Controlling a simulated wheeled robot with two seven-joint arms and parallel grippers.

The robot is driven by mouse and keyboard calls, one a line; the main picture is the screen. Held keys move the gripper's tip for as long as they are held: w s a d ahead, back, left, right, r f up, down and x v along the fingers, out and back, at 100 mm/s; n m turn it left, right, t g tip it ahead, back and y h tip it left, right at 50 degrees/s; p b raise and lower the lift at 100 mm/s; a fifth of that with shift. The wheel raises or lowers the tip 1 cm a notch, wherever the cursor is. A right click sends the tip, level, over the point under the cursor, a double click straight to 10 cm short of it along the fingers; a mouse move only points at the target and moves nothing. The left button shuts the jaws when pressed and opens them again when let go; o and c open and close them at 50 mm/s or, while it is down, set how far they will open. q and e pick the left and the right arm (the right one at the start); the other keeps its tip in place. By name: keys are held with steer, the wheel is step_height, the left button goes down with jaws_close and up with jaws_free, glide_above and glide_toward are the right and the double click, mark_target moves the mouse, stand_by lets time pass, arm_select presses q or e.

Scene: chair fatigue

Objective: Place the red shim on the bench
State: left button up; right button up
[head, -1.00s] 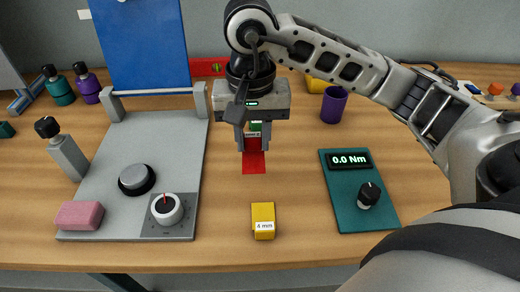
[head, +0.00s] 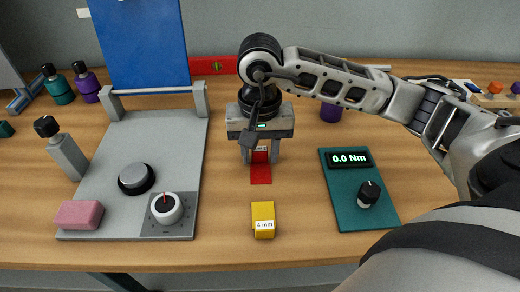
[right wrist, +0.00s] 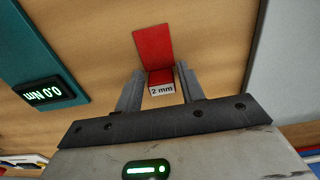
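The red shim (head: 261,174) is a thin flat plate with a narrower raised part that carries a white label, and it is at the middle of the wooden bench (head: 225,240). In the right wrist view the shim (right wrist: 153,45) shows its 2 mm label. My right gripper (head: 261,160) points down, with its fingers on both sides of the labelled part and their tips against it. The plate sticks out toward the bench's front edge. I cannot tell whether the shim touches the bench or hangs just above it. My left gripper is out of view.
A yellow 4 mm block (head: 263,220) stands just in front of the shim. A grey fixture (head: 115,200) with knobs and a pink block (head: 79,215) lies to the left. A teal torque display (head: 357,190) reading 0.0 Nm lies to the right. A purple cup (head: 331,112) stands behind.

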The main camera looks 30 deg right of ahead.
mark_target(260, 164)
steer(key=shift+o, duration=0.5)
steer(key=shift+r, duration=0.15)
steer(key=shift+r+p, duration=0.25)
steer(key=shift+p, duration=0.15)
step_height(260, 164, up, 12)
steer(key=shift+f, duration=0.15)
